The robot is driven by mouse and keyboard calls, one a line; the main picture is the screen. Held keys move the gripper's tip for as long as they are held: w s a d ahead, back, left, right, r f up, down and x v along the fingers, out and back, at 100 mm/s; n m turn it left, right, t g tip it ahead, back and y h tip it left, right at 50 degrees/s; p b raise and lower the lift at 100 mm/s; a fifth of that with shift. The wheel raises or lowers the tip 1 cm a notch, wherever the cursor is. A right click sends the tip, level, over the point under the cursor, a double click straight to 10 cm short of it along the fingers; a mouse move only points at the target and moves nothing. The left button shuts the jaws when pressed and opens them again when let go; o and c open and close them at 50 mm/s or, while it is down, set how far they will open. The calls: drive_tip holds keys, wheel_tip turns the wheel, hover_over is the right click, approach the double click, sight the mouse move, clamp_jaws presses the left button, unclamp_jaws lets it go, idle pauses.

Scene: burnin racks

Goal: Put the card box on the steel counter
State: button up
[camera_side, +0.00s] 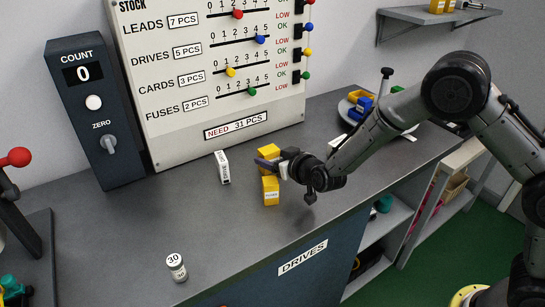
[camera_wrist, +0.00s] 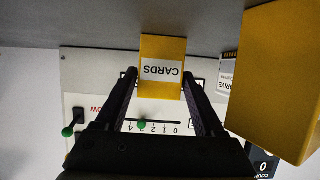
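The card box is yellow with a white CARDS label (camera_wrist: 161,62). It appears upside down between my gripper's two dark fingers (camera_wrist: 160,78) in the wrist view. In the side view a yellow box (camera_side: 269,149), apparently the same one, shows just behind my gripper (camera_side: 266,163), partly hidden by it. The fingers straddle the box closely, but I cannot tell whether both press on it. The box appears to be at the level of the grey steel counter (camera_side: 225,225); contact beneath it is hidden.
A second yellow box (camera_side: 271,190) stands close in front of my gripper; it looms at the right in the wrist view (camera_wrist: 275,80). A white drive box (camera_side: 222,167) stands to the left. A small jar (camera_side: 176,267) is at the front. The counter's left-middle is clear.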

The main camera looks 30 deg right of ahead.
drive_tip(key=shift+o, duration=1.3)
drive_tip(key=shift+s+f, duration=0.1)
drive_tip(key=shift+f, duration=0.15)
drive_tip(key=shift+r, duration=0.4)
drive_tip(key=s+d+r+g+y, duration=0.2)
drive_tip(key=s+r, duration=0.9)
drive_tip(key=s, duration=0.4)
drive_tip(key=s+d+r+g+h, duration=0.1)
drive_tip(key=s+d+g, duration=0.2)
drive_tip(key=s, duration=1)
drive_tip(key=s+d+r+g+h, duration=0.1)
drive_tip(key=s+d+g, duration=0.2)
drive_tip(key=s+d, duration=0.4)
drive_tip(key=s, duration=0.6)
drive_tip(key=shift+s+d+r, duration=0.2)
drive_tip(key=shift+d, duration=0.1)
